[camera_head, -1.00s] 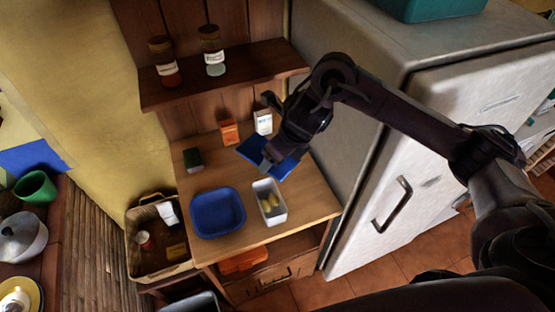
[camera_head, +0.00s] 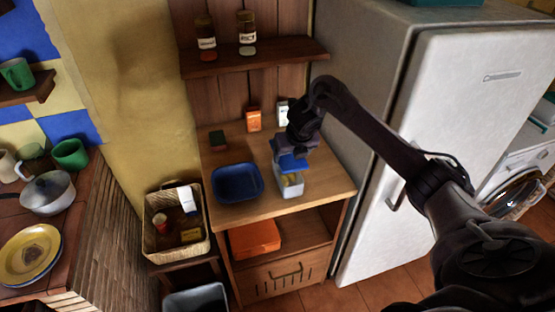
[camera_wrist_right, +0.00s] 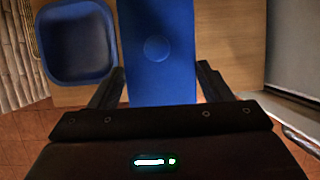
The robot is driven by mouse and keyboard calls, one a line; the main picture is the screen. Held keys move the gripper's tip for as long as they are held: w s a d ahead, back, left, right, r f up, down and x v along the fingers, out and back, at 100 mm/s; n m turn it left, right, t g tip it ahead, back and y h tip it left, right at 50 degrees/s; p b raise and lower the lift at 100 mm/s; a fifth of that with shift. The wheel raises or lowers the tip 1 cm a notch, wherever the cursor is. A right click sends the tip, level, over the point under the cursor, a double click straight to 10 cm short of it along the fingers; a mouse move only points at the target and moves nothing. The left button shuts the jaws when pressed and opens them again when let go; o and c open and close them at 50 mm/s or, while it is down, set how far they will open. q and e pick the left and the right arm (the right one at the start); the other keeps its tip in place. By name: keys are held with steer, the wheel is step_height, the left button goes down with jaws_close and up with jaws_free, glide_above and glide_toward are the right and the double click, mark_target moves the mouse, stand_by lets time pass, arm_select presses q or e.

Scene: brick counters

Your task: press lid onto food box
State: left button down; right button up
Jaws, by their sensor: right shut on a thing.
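The white food box (camera_head: 291,189) stands on the wooden counter, with yellow food showing inside its open front part. My right gripper (camera_head: 290,152) is shut on the blue lid (camera_head: 291,163), above the rear part of the box. In the right wrist view the lid (camera_wrist_right: 158,50) is a blue rectangle with a round mark, between the fingers of the right gripper (camera_wrist_right: 160,88). The lid hides the box there. Whether the lid touches the rim cannot be told. My left gripper is not in view.
A blue tray (camera_head: 237,184) sits left of the box. An orange carton (camera_head: 254,119), a white carton (camera_head: 282,110) and a dark green block (camera_head: 218,141) stand at the back. The fridge (camera_head: 400,130) bounds the right side.

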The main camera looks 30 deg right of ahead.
steer(key=shift+b+x, duration=0.5)
steer(key=shift+x, duration=0.4)
steer(key=shift+s+d+f+b, duration=0.1)
steer(key=shift+d+f+b, duration=0.05)
steer(key=shift+f+b, duration=0.25)
step_height(320, 180, down, 3)
steer(key=b, duration=0.2)
steer(key=shift+s+b, duration=0.1)
steer(key=shift+b, duration=0.25)
steer(key=shift+f+b, duration=0.4)
steer(key=shift+f, duration=0.1)
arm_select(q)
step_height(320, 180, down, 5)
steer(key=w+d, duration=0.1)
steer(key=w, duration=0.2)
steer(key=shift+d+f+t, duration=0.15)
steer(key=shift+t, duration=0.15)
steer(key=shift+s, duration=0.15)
arm_select(e)
steer(key=shift+f, duration=0.25)
steer(key=o, duration=1)
steer(key=shift+o, duration=0.5)
